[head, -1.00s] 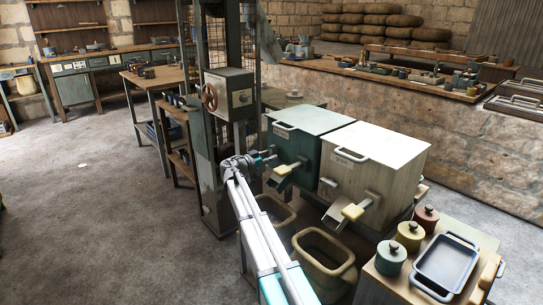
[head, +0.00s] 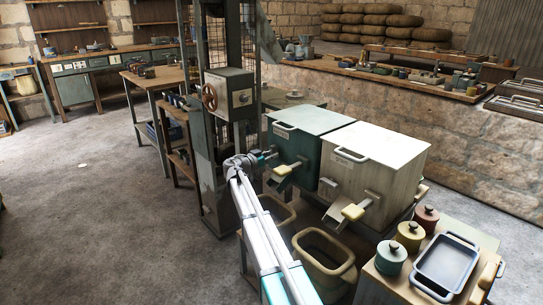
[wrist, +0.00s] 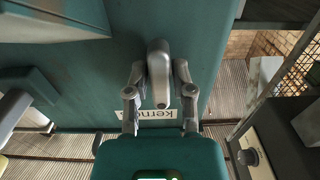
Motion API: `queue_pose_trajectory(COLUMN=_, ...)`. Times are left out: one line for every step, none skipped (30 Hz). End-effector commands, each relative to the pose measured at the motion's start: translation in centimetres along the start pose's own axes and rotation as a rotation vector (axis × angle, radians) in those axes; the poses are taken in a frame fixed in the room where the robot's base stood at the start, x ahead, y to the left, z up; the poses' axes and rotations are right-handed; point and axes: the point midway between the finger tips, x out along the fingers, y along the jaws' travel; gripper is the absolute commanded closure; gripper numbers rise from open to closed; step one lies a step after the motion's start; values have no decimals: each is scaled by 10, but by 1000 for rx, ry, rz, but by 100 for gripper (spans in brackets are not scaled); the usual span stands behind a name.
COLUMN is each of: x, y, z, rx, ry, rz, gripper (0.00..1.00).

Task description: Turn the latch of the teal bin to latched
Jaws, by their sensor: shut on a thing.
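The teal bin (head: 314,121) stands left of the white bin with its lid down. In the wrist view its teal front (wrist: 85,70) fills the upper left, with a partly covered label (wrist: 155,116) on it. The grey latch (wrist: 159,72) is a rounded lever on that front, lying roughly upright in the wrist picture. My gripper (wrist: 160,76) has one finger on each side of the latch and is shut on it. In the head view my gripper (head: 270,157) is at the bin's left front side and hides the latch.
The white bin (head: 376,162) stands close on the right. The teal bin's chute (head: 281,172) juts out just right of my gripper. A tan tub (head: 325,256) stands below. A post with a red handwheel (head: 210,97) is close on the left.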

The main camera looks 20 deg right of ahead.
Motion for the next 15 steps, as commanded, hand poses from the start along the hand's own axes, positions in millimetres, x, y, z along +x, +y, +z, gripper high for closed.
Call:
queue_pose_trajectory(x=0, y=0, z=0, rx=-1, ry=0, rz=0, gripper=100)
queue_pose_trajectory(x=0, y=0, z=0, rx=-2, ry=0, rz=-1, gripper=100)
queue_pose_trajectory(x=0, y=0, z=0, rx=-5, ry=0, rz=-1, gripper=100)
queue_pose_trajectory(x=0, y=0, z=0, rx=-7, ry=0, rz=-1, gripper=100)
queue_pose_trajectory(x=0, y=0, z=0, rx=-11, ry=0, rz=-1, gripper=100)
queue_pose_trajectory(x=0, y=0, z=0, rx=-17, ry=0, rz=-1, gripper=100)
queue_pose_trajectory(x=0, y=0, z=0, rx=-22, ry=0, rz=-1, gripper=100)
queue_pose_trajectory(x=0, y=0, z=0, rx=-29, ry=0, rz=-1, gripper=100)
queue_pose_trajectory(x=0, y=0, z=0, rx=-40, ry=0, rz=-1, gripper=100)
queue_pose_trajectory(x=0, y=0, z=0, rx=-50, ry=0, rz=-1, gripper=100)
queue_pose_trajectory(x=0, y=0, z=0, rx=-61, ry=0, rz=-1, gripper=100)
queue_pose_trajectory(x=0, y=0, z=0, rx=-78, ry=0, rz=-1, gripper=100)
queue_pose_trajectory(x=0, y=0, z=0, rx=-92, ry=0, rz=-1, gripper=100)
queue_pose_trajectory(x=0, y=0, z=0, rx=-108, ry=0, rz=-1, gripper=100)
queue_pose_trajectory(x=0, y=0, z=0, rx=-130, ry=0, rz=-1, gripper=100)
